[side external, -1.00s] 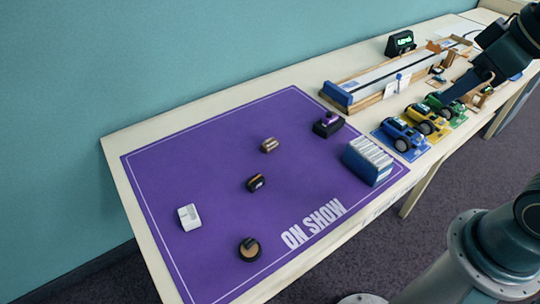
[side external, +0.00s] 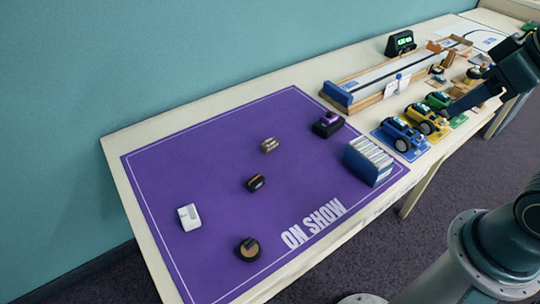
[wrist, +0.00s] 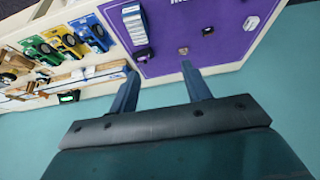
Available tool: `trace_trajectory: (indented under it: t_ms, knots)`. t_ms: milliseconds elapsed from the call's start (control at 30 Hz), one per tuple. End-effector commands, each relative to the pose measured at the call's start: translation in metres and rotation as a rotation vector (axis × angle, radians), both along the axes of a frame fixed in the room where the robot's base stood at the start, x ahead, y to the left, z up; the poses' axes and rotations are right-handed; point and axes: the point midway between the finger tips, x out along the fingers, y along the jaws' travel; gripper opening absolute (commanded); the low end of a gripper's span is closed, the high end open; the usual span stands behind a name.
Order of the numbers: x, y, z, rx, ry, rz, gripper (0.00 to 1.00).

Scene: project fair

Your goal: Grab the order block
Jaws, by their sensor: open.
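No block here is plainly marked as an order block, and I cannot tell which one it is. On the purple mat (side external: 215,125) lie a white block (side external: 189,216), a round black and tan piece (side external: 248,249), a black piece with an orange mark (side external: 256,182), a small tan piece (side external: 269,145) and a black and purple piece (side external: 327,124). A blue rack of pale slabs (side external: 368,162) stands at the mat's right edge. My gripper (wrist: 158,70) is open and empty. In the side view it hangs above the toy cars, right of the mat.
Blue, yellow and green toy cars (side external: 427,118) stand on coloured cards right of the rack. A long wooden track (side external: 385,85) runs behind them. A black display with green digits (side external: 400,42) is at the back, near the teal wall. Much of the mat is bare.

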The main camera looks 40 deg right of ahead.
Motion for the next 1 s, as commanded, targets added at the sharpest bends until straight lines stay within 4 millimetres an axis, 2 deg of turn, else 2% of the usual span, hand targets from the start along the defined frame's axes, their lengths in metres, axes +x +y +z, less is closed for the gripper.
trace_trajectory:
  t_ms: [300,433,467,800,1000]
  knots:
    - [0.0,0.0,0.0,0.0,0.0,0.0,0.48]
    - [0.0,0.0,0.0,0.0,0.0,0.0,0.72]
    - [0.0,0.0,0.0,0.0,0.0,0.0,0.75]
    - [0.002,0.001,0.001,-0.001,0.001,0.005,0.75]
    - [0.015,0.006,0.006,-0.009,0.01,0.051,0.75]
